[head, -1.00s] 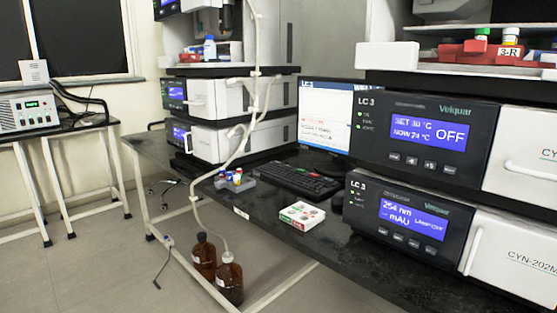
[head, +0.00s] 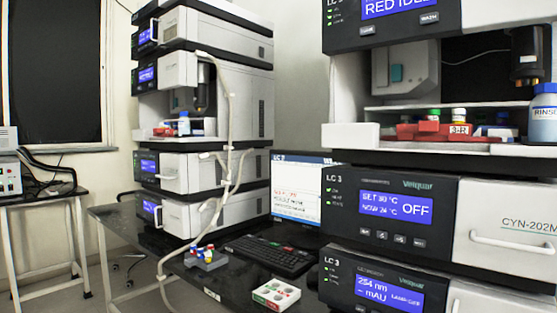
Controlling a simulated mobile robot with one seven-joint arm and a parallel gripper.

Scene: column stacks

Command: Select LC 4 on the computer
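The computer monitor (head: 302,192) stands on the dark bench between two instrument stacks. Its screen is lit, with a blue header that reads LC 3 and small red and dark text lines on white. Its right edge is hidden behind the right stack. A black keyboard (head: 268,254) lies on the bench in front of it. The right stack (head: 409,209) carries LC 3 labels and a blue display reading OFF. The left stack (head: 205,168) stands farther back; its labels are too small to read. My gripper is not in view.
A small rack with coloured caps (head: 206,258) and a white box with round marks (head: 276,294) sit near the bench's front edge. A pale tube (head: 226,130) hangs before the left stack. A side table (head: 40,196) stands at the far left.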

